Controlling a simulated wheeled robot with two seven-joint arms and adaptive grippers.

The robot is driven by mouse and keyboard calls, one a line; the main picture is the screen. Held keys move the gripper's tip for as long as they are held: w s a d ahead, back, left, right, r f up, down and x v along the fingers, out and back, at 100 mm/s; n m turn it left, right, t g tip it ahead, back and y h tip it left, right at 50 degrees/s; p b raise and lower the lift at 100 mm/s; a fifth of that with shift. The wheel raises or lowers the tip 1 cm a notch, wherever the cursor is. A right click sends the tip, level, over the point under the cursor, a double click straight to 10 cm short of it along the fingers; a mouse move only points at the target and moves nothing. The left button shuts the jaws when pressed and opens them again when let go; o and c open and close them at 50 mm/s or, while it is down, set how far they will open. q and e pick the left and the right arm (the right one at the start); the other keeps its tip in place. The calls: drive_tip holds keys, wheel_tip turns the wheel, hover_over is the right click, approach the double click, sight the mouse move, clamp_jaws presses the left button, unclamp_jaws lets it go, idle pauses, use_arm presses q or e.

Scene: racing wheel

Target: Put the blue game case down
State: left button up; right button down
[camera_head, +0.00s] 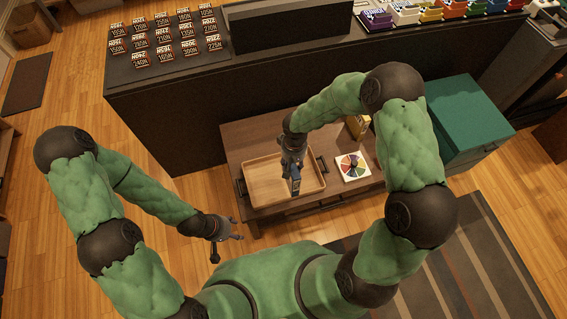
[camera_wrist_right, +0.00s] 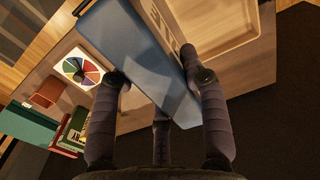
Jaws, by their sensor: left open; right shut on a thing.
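The blue game case (camera_wrist_right: 130,45) is held between the fingers of my right gripper (camera_wrist_right: 160,85), which is shut on it. I cannot tell whether the case touches the tray. My left gripper (camera_head: 230,236) is open and empty, in front of the table's left corner, above the floor.
A white card with a colour wheel (camera_head: 353,167) lies right of the tray. A green-topped cabinet (camera_head: 465,120) is at the right. A dark counter with several labelled cards (camera_head: 165,54) is behind. The tray's left part is bare.

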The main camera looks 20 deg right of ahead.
drive_tip(key=w+a+f+b, duration=0.1)
drive_tip(key=w+f+b, duration=0.3)
drive_tip(key=w+f, duration=0.3)
drive_tip(key=shift+a+f+b, duration=0.15)
drive_tip(key=shift+f+b, duration=0.2)
drive_tip(key=shift+f, duration=1.2)
drive_tip(key=shift+f, duration=0.1)
drive_tip(key=c, duration=0.7)
unclamp_jaws()
drive_tip(key=shift+o, duration=0.2)
drive_tip(key=shift+s, duration=0.1)
wheel_tip(320, 180, up, 12)
drive_tip(key=p, duration=0.5)
drive_tip(key=shift+r, duration=0.2)
